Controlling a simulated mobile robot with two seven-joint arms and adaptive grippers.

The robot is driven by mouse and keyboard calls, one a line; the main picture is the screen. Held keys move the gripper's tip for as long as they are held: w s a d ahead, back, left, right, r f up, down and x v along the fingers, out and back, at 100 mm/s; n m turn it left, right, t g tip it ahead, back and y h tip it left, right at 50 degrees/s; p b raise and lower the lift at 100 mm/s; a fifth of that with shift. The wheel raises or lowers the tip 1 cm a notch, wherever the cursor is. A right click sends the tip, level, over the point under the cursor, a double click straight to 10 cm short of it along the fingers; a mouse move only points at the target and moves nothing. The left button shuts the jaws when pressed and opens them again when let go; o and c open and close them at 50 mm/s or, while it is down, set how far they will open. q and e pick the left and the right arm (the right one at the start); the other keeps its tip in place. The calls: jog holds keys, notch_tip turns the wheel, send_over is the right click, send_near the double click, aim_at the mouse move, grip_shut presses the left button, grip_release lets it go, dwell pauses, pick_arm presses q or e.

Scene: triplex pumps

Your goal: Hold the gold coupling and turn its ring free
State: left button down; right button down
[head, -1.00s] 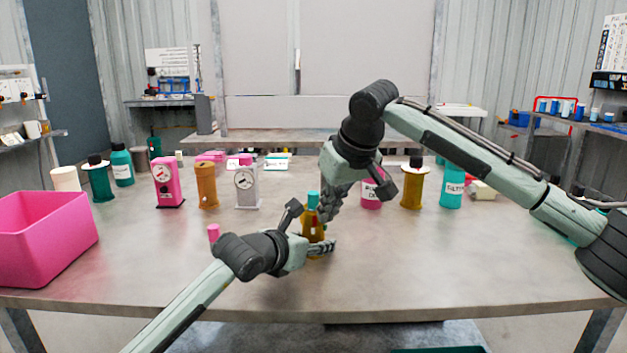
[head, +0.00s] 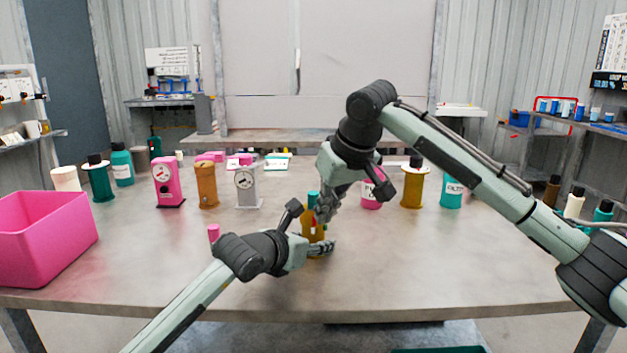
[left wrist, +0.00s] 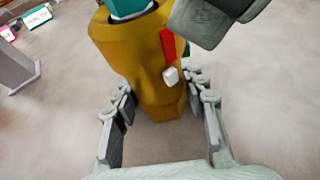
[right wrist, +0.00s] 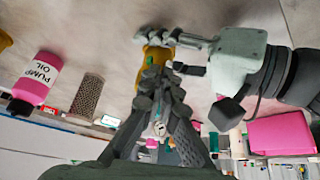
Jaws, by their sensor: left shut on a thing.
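The gold coupling (head: 311,222) stands upright near the middle of the table. Its ring at the top (head: 313,197) is teal, and a red mark with a white piece shows on its side in the left wrist view (left wrist: 168,50). My left gripper (head: 322,247) is shut around the coupling's lower body from the front left. My right gripper (head: 325,212) is by the coupling's upper right side, close to the ring. Its fingers lie near each other in the right wrist view (right wrist: 162,90), but whether they grip the ring is hidden.
A pink bin (head: 45,235) stands at the left. A small pink piece (head: 213,233) is left of the coupling. A pink gauge (head: 167,182), a brown post (head: 207,185) and a grey gauge (head: 246,187) stand behind. Bottles stand at the right. The front right is clear.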

notch_tip(320, 180, up, 6)
jog(key=shift+s+d, duration=0.15)
jog(key=shift+s, duration=0.15)
dwell(0.4)
jog(key=shift+r, duration=0.1)
notch_tip(320, 180, down, 6)
jog(key=shift+d, duration=0.25)
dwell(0.7)
jog(key=shift+w+a, duration=0.3)
jog(key=shift+w, duration=0.2)
dwell(0.8)
jog(key=shift+s+a, duration=0.1)
jog(key=shift+a, duration=0.15)
dwell(0.5)
